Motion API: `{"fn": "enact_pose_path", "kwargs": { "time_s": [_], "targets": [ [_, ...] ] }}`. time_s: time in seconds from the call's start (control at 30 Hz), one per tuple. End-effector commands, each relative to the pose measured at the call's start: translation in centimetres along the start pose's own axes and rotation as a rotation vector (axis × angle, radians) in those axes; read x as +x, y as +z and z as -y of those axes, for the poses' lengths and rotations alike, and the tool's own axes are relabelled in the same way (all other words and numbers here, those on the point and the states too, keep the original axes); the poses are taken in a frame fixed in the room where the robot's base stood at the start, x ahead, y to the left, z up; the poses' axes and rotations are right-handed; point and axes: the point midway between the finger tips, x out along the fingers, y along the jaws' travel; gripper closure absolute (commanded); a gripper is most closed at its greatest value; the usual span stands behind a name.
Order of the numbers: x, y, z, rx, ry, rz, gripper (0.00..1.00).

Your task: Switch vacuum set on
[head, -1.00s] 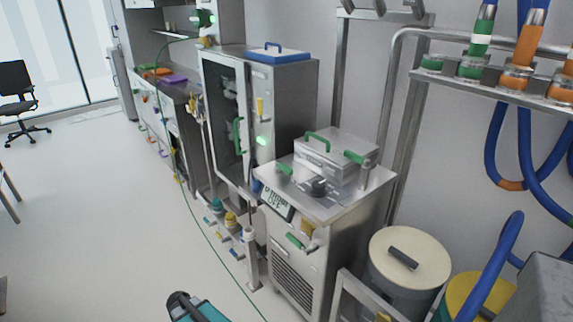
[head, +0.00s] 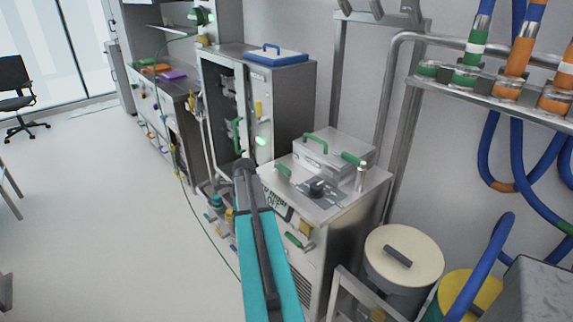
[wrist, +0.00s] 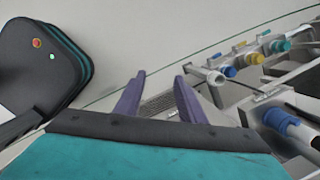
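A lidded steel box with green handles (head: 335,152) is on top. In the wrist view, my gripper (wrist: 158,92) has two purple fingers spread apart with nothing between them. A vented grille (wrist: 160,103) shows beyond the fingers. The fingertips cannot be made out in the head view; the knob cannot be identified in the wrist view.
A steel cabinet with a glass door (head: 275,95) stands to the left. Colored valves (wrist: 256,58) stick out low beside it. A cream-lidded drum (head: 402,253) and blue hoses (head: 490,265) are at the right. A green cable (head: 205,235) runs along the open floor.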

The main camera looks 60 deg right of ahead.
Motion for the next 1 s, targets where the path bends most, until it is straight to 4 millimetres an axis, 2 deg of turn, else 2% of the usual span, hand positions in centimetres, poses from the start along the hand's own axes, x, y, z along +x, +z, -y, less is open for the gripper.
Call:
{"fn": "enact_pose_path", "kwargs": {
  "time_s": [0.03, 0.3, 0.5, 0.6, 0.7, 0.8, 1.0],
  "targets": [
    [-2.8, -1.3, 1.8, 0.076, -0.026, 0.009, 0.64],
    [-15.1, -8.2, 7.6, 0.479, -0.137, 0.064, 0.64],
    [-24.1, -13.4, 10.0, 0.75, -0.209, 0.114, 0.64],
    [-27.4, -15.3, 10.5, 0.849, -0.234, 0.136, 0.64],
    [-29.5, -16.6, 10.7, 0.914, -0.25, 0.15, 0.64],
    [-30.5, -17.2, 10.8, 0.946, -0.257, 0.157, 0.64],
    [-30.6, -17.4, 10.8, 0.954, -0.258, 0.159, 0.64]
  ]
}}
